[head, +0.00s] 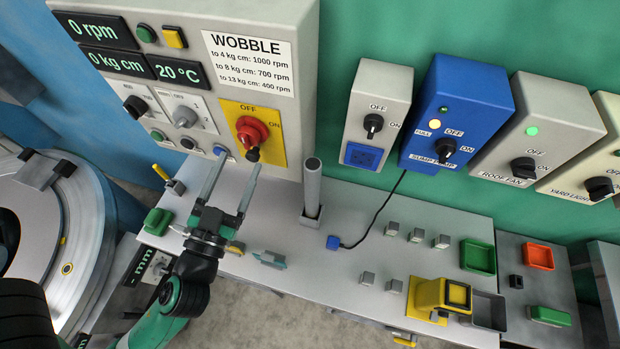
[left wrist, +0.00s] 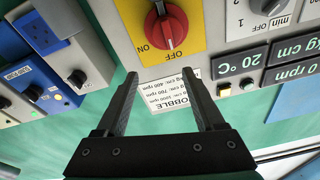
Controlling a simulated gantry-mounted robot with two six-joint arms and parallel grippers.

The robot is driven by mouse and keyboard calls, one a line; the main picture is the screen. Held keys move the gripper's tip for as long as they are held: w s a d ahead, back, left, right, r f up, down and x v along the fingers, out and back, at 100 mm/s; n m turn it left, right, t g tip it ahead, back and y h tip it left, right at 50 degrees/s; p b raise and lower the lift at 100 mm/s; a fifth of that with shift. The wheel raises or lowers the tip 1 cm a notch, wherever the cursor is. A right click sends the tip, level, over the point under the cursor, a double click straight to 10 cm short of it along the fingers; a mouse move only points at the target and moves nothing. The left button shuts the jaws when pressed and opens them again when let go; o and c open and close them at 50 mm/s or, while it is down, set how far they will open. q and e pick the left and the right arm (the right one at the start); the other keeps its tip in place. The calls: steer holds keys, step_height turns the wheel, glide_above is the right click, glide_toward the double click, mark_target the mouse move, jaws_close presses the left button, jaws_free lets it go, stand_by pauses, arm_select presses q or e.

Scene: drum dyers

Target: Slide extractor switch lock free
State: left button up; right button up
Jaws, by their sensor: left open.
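No label I can read says extractor. The red rotary switch (head: 252,133) sits on a yellow plate (head: 232,112) marked OFF and ON on the grey control panel. A dark piece (head: 253,155) shows at the knob's lower edge; I cannot tell whether it is a lock. The red switch also shows upside down in the left wrist view (left wrist: 168,28), with a dark piece (left wrist: 160,8) on it. My left gripper (head: 236,160) is open and empty, its fingers pointing up toward the panel just below the red switch. In the left wrist view its fingertips (left wrist: 160,75) frame the WOBBLE label. My right gripper is out of view.
On the right wall are a grey switch box (head: 380,100), a blue SUMP PUMP box (head: 460,105) and a ROOF FAN box (head: 540,120). A grey upright post (head: 312,185) stands on the bench right of my gripper. A drum machine (head: 60,225) is at left.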

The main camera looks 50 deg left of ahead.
arm_select(q)
steer(key=m+g+h+b, duration=0.1)
steer(key=b, duration=0.1)
glide_toward(251, 159)
steer(key=d, duration=0.1)
steer(key=p+x, duration=0.2)
steer(key=x, duration=0.3)
steer(key=p+x, duration=0.2)
steer(key=x, duration=0.3)
steer(key=shift+a+r+p, duration=0.2)
steer(key=shift+a+p, duration=0.15)
steer(key=shift+a, duration=0.1)
steer(key=shift+w+a+f, duration=0.1)
steer(key=shift+w+a, duration=0.05)
steer(key=shift+w, duration=0.15)
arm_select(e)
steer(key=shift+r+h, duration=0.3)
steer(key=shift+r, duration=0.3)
arm_select(q)
jaws_close()
